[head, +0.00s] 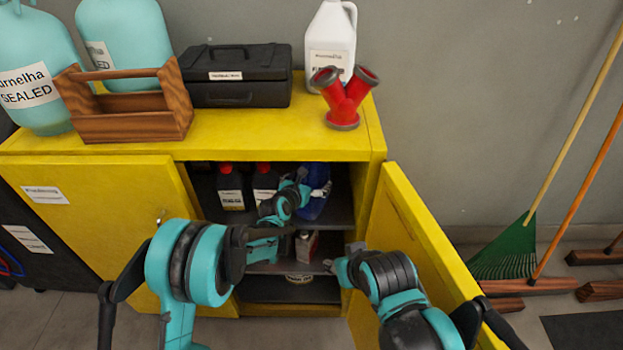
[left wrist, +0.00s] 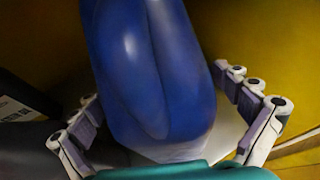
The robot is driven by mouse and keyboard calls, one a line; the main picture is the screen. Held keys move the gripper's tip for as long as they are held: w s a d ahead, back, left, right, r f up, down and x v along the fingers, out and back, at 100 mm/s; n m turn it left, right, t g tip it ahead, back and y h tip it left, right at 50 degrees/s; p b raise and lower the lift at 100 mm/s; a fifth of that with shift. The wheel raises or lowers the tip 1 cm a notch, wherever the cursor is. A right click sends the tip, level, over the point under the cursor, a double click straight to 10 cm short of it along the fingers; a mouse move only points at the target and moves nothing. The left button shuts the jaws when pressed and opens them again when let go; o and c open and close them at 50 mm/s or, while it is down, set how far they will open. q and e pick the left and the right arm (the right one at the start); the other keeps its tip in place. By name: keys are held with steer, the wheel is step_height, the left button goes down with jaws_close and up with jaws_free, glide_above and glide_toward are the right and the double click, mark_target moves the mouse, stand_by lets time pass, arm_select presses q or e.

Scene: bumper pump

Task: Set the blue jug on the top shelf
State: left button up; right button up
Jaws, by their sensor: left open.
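The blue jug (head: 316,206) is inside the open yellow cabinet, at the right end of the top shelf (head: 338,213), partly hidden by my left arm. In the left wrist view the jug (left wrist: 155,70) fills the middle. My left gripper (head: 312,190) is open, with its fingers on either side of the jug; I cannot tell whether they touch it. The left wrist view shows these fingers (left wrist: 160,92) apart. My right gripper (head: 334,268) is low in front of the cabinet opening, by the open door, and its fingers are too small to read.
Two dark bottles with red caps (head: 231,187) (head: 264,183) stand left of the jug. A small bottle (head: 306,244) and a can (head: 299,278) sit lower. The open yellow door (head: 425,245) bounds the right side. A red pipe fitting (head: 343,98) stands on the cabinet top.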

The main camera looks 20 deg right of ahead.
arm_select(q)
steer(key=p+v, duration=0.2)
steer(key=v, duration=0.9)
steer(key=shift+a, duration=0.1)
steer(key=s+a+r+m+g+y, duration=0.1)
steer(key=s+a+r+m+y, duration=0.1)
steer(key=s+a+r+m, duration=0.4)
steer(key=s+a+r+m+y, duration=0.1)
steer(key=s+a+r+m, duration=0.2)
steer(key=a+m, duration=0.55)
steer(key=s+a+f+m+g+y, duration=0.1)
steer(key=s+a+m+y, duration=0.4)
steer(key=s+a+m, duration=0.9)
steer(key=s+a+g, duration=0.1)
steer(key=s+a, duration=0.2)
steer(key=s, duration=0.2)
steer(key=shift+f+g, duration=0.3)
steer(key=shift+f, duration=0.05)
steer(key=shift+s, duration=0.1)
